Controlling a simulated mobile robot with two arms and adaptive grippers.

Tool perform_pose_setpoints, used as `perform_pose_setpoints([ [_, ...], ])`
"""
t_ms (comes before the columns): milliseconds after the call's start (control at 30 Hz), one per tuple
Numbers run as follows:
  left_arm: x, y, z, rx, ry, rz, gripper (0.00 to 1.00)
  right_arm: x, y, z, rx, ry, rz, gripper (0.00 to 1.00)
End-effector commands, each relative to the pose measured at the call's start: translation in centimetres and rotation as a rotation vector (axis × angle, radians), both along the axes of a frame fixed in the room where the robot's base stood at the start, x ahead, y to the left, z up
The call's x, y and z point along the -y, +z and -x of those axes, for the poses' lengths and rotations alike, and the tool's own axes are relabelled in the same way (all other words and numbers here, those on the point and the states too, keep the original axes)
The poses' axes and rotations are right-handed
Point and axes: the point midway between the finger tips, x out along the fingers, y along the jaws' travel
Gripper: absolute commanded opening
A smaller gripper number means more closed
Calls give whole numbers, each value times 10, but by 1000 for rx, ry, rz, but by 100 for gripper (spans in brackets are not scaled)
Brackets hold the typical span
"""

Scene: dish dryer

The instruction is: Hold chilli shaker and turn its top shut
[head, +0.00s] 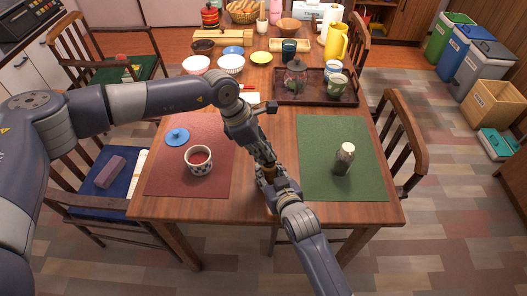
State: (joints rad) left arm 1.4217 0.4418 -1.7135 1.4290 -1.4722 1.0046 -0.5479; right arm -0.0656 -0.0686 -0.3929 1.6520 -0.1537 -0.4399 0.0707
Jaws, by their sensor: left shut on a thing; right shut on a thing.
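The chilli shaker (269,172) is between my two grippers over the front middle of the table. Only a small brownish part of it shows; the fingers hide the rest, so I cannot tell how its top stands. My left gripper (265,160) reaches down from the upper left and is shut on its upper end. My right gripper (275,183) comes up from the front and is shut on it just below.
A tray (318,99) with pots stands behind.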

Motion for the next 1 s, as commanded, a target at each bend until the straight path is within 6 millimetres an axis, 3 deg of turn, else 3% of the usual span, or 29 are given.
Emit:
perform_pose_setpoints([
  [367, 1, 0, -2, 0, -104, 0, 0, 0, -1, 0, -2, 0, 2, 10],
  [1000, 4, 1, -11, 1, -676, 1, 0, 0, -1, 0, -2, 0, 2, 10],
])
